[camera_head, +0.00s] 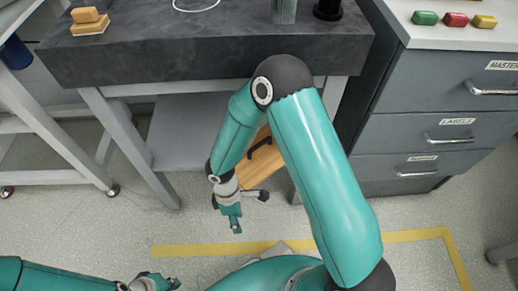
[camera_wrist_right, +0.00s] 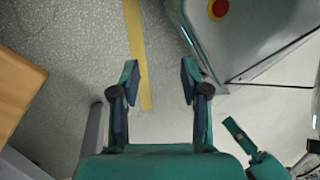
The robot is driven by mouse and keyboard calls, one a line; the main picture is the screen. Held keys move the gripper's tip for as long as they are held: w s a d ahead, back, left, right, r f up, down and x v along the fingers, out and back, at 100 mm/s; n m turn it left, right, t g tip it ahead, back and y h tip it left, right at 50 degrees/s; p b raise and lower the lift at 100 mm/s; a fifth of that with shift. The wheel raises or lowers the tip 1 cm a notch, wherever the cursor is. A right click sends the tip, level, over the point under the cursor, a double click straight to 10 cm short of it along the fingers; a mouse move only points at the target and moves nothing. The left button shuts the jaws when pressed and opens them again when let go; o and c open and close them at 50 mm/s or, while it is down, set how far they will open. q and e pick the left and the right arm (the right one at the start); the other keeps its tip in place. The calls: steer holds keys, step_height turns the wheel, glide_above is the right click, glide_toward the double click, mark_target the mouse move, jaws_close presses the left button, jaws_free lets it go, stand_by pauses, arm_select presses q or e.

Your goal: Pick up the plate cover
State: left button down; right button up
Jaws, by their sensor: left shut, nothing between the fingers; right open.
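I cannot make out a plate cover for certain in either view. A tan wooden piece with a dark handle (camera_head: 276,163) shows under the bench, partly hidden behind my right arm. I cannot tell whether it is the cover. A tan wooden edge also shows at the left of the right wrist view (camera_wrist_right: 16,80). My right gripper (camera_head: 249,211) points down in front of the bench, its fingers spread and empty in the right wrist view (camera_wrist_right: 159,76). My left gripper (camera_head: 168,283) is shut and empty at the bottom left of the head view.
The dark bench top (camera_head: 170,48) bears orange-tan blocks (camera_head: 89,21) and a thin white ring (camera_head: 196,9). At right a grey drawer cabinet (camera_head: 440,100) carries green, red and yellow blocks. Open floor with a yellow line (camera_head: 200,250) lies in front. A red button (camera_wrist_right: 219,8) shows in the wrist view.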

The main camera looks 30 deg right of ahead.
steer(key=w+d+r+n+t+h, duration=0.1)
steer(key=w+d+r+n+h, duration=0.35)
steer(key=w+r, duration=0.25)
steer(key=n+t+h, duration=0.3)
steer(key=h, duration=0.2)
glide_toward(258, 144)
steer(key=b+x, duration=0.2)
steer(key=x, duration=0.3)
steer(key=shift+w+d+f, duration=0.1)
steer(key=shift+d+f, duration=0.2)
steer(key=b+x, duration=0.2)
steer(key=x, duration=0.2)
steer(key=shift+f+b, duration=0.25)
steer(key=shift+b, duration=0.15)
steer(key=shift+d+f, duration=0.2)
steer(key=shift+d, duration=0.2)
steer(key=shift+c, duration=0.2)
jaws_close()
